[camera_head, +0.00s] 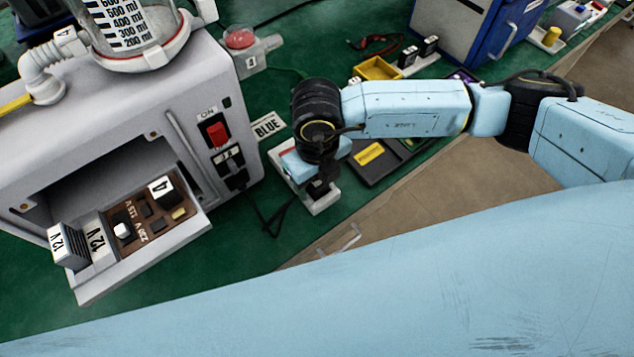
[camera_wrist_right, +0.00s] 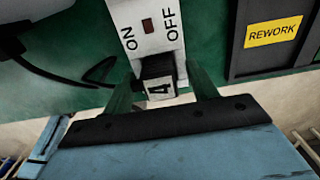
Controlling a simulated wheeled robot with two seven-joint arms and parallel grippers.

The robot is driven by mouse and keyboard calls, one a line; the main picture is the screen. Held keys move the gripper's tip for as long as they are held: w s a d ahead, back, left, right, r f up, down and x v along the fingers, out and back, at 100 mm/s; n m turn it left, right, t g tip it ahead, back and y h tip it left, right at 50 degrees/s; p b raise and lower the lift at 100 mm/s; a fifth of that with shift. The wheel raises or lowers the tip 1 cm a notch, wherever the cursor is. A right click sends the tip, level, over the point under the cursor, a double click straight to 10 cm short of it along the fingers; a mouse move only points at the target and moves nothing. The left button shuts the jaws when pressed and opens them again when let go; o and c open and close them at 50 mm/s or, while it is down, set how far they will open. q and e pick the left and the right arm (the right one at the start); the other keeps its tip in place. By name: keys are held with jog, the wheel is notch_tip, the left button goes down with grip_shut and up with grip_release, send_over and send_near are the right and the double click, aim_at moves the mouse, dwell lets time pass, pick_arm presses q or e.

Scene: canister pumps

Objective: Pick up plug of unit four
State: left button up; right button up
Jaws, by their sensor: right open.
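The plug of unit four (camera_wrist_right: 158,82), black with a white label "4", sits at the near end of a white socket block (camera_wrist_right: 148,28) marked ON and OFF. In the right wrist view my right gripper (camera_wrist_right: 162,88) is open, with one finger on each side of the plug and small gaps visible. In the head view the right gripper (camera_head: 322,187) is low over the white socket block (camera_head: 318,207), hiding much of it and most of the plug. Unit four (camera_head: 110,105) is the grey machine at left. My left gripper is out of view.
A black REWORK tray (camera_wrist_right: 262,62) lies right of the socket block. The green table's edge is close to the block.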

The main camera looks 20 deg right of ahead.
jog(key=c, duration=1.1)
jog(key=shift+o, duration=0.2)
jog(key=shift+r, duration=0.1)
